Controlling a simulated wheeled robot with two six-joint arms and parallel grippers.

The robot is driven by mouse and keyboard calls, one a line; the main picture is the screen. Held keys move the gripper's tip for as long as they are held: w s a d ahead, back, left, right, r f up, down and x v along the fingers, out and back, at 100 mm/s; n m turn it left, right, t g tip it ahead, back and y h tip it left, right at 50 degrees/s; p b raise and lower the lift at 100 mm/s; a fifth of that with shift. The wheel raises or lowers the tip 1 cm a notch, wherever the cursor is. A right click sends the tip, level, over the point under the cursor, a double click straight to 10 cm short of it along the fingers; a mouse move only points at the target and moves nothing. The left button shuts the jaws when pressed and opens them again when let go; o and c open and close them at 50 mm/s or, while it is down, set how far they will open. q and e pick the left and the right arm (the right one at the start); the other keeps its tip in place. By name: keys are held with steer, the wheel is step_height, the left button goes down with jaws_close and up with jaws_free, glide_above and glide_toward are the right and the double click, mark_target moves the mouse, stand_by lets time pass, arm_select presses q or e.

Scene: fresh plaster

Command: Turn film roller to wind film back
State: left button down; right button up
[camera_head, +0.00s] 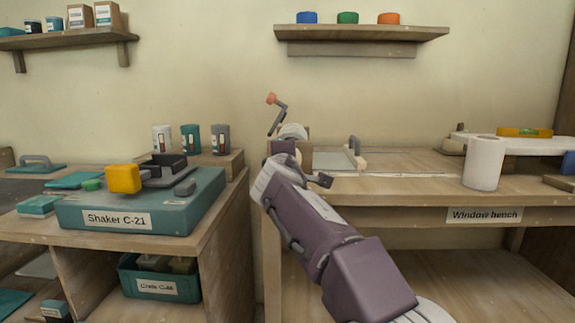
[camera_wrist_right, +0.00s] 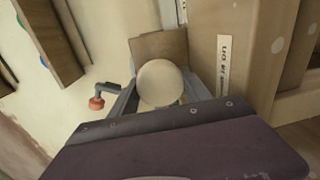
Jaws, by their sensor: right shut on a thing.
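The film roller (camera_head: 293,131) is at the left end of the window bench (camera_head: 400,186). Its crank with an orange knob (camera_head: 271,99) sticks up at the upper left. In the right wrist view the roller (camera_wrist_right: 160,82) shows as a pale round end, and the orange knob (camera_wrist_right: 96,103) is to its left. My right gripper (camera_head: 287,150) reaches the roller from below; in the wrist view its grey fingers (camera_wrist_right: 160,95) are on both sides of the pale round part, shut on it. The contact is partly hidden by my purple wrist. My left gripper is not in view.
A pale tray-like piece with a handle (camera_head: 355,150) lies right of the roller. A white cylinder (camera_head: 484,163) stands further right. At left is the teal Shaker C-21 (camera_head: 190,207) with a yellow block (camera_head: 123,179). A wall shelf (camera_head: 362,34) hangs above. The bench middle is mostly clear.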

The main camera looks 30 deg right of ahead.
steer(key=m, duration=0.1)
steer(key=m+b, duration=0.1)
steer(key=m, duration=0.2)
steer(key=shift+f+y+b, duration=0.25)
steer(key=shift+y+b, duration=0.05)
steer(key=shift+r+m+b, duration=0.1)
steer(key=shift+m+b, duration=0.4)
steer(key=shift+m, duration=0.7)
steer(key=o, duration=1.4)
steer(key=shift+c, duration=0.2)
steer(key=shift+r, duration=0.1)
